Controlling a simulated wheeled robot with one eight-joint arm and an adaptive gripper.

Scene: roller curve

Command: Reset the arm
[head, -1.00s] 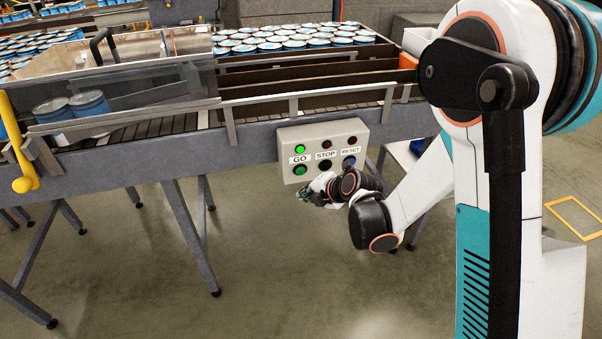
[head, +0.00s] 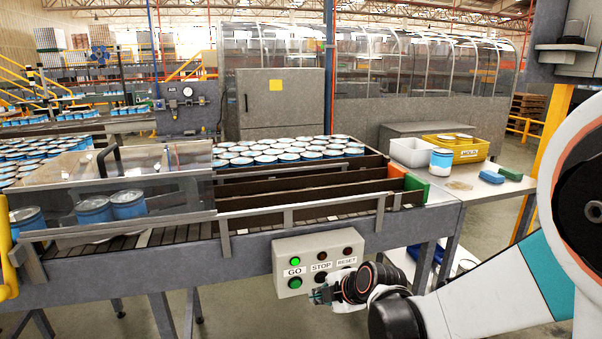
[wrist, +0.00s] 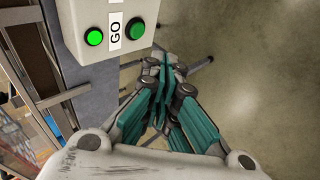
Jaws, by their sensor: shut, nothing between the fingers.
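My gripper (head: 322,294) is shut and empty in the head view, just below and in front of the control box (head: 300,244). My arm reaches in from the right edge. The box has GO, STOP and RESET labels; the green lamp above GO (head: 296,262) is lit. The box (wrist: 75,25) is at the upper left there, with the lit lamp and green GO button (wrist: 137,34), apart from the fingers.
The conveyor (head: 160,240) runs behind the box, with cans (head: 128,204) at left and a packed group of cans (head: 285,152) behind. A side table (head: 485,190) at right holds a yellow MOLD bin (head: 470,150) and a can. Open floor lies below the conveyor.

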